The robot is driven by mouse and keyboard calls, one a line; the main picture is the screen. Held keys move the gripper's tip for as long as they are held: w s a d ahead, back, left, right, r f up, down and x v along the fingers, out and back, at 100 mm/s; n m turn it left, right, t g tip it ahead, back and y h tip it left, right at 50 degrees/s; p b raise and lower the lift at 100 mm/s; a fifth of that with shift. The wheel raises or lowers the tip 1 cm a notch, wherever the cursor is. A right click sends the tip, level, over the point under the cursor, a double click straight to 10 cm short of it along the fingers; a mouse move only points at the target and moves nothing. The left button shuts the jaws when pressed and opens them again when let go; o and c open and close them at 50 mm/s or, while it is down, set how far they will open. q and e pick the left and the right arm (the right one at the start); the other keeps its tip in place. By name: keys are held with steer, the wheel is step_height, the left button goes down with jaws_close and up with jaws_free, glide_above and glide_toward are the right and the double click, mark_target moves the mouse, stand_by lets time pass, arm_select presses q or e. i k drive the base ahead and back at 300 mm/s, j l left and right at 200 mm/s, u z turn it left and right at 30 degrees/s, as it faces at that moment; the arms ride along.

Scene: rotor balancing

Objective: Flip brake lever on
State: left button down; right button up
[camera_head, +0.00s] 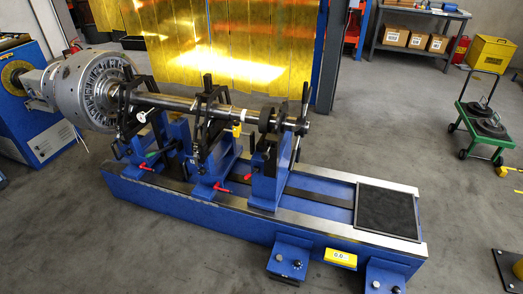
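A blue balancing machine (225,215) stands on the grey floor and carries a metal rotor shaft (170,101) with a large round chuck (90,88) at its left end. Small red-handled levers show low on its supports: one at the left support (147,168), one at the middle support (222,187), and a smaller red piece (247,177) beside the right support. A black handle (304,98) stands upright at the right end of the shaft. I cannot tell which of these is the brake lever, or its on or off position. Neither of my grippers is in view.
A black mat (388,211) lies on the right end of the bed. Control boxes (288,260) and a yellow display (341,257) are on the front. A green cart (484,125) stands at right. A yellow curtain (220,45) hangs behind. The floor in front is clear.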

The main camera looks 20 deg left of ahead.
mark_target(256, 169)
steer(key=i+l+u, duration=0.2)
steer(key=i, duration=0.2)
steer(key=i+l+u, duration=0.2)
steer(key=i, duration=0.25)
steer(key=i+l+u, duration=0.2)
steer(key=i, duration=0.2)
steer(key=j, duration=0.1)
